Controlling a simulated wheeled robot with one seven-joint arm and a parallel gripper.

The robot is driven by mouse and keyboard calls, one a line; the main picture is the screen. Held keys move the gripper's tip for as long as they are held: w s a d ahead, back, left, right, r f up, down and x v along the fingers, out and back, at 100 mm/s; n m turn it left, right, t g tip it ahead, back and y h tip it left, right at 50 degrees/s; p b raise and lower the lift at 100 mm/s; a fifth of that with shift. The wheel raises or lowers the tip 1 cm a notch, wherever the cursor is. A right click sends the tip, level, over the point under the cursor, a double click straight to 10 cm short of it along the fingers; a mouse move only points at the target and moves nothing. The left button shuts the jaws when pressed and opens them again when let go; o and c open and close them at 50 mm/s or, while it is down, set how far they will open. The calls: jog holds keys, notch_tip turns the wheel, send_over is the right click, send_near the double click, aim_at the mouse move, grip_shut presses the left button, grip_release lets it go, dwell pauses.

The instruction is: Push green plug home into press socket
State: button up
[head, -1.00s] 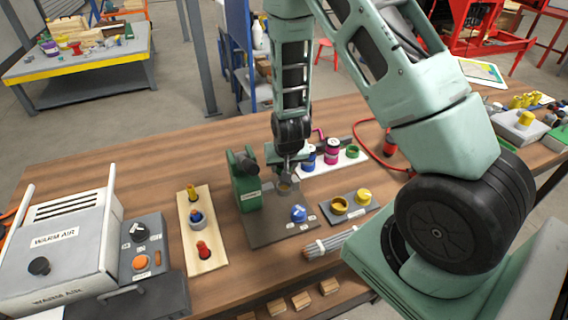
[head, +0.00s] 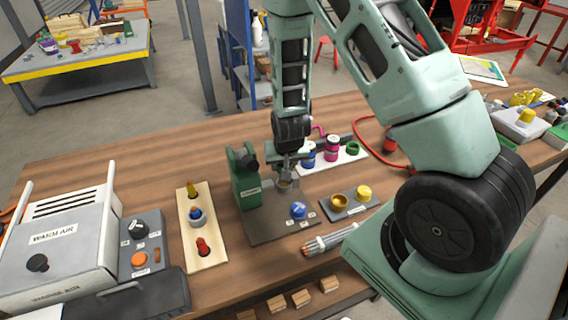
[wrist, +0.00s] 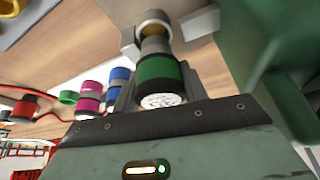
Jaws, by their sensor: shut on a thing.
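The green plug (wrist: 157,70) shows in the wrist view as a green band with a pale end towards me and a grey nose pointing away. My gripper (head: 287,166) is shut on it, low over the press. The press socket (wrist: 152,22) is a grey ring with a tan inside, in line with the plug's nose; it also shows in the head view (head: 285,186). The nose appears at or just inside the socket mouth, but I cannot tell how deep. The green press (head: 243,180) stands left of my gripper. In the head view my gripper hides the plug.
A blue knob (head: 298,210) sits on the press base plate. A white rack (head: 338,160) with blue and magenta plugs and a green ring stands behind right. A wooden board (head: 205,250) lies left, a plate with yellow parts (head: 350,202) right, and a rod bundle (head: 332,240) in front.

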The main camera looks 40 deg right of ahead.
jog(key=shift+f+b, duration=1.5)
jog(key=shift+f, duration=0.3)
dwell(0.4)
jog(key=o, duration=1.2)
jog(key=p+v, duration=0.3)
jog(key=v, duration=1.4)
jog(key=shift+a+r, duration=0.1)
jog(key=shift+r, duration=0.15)
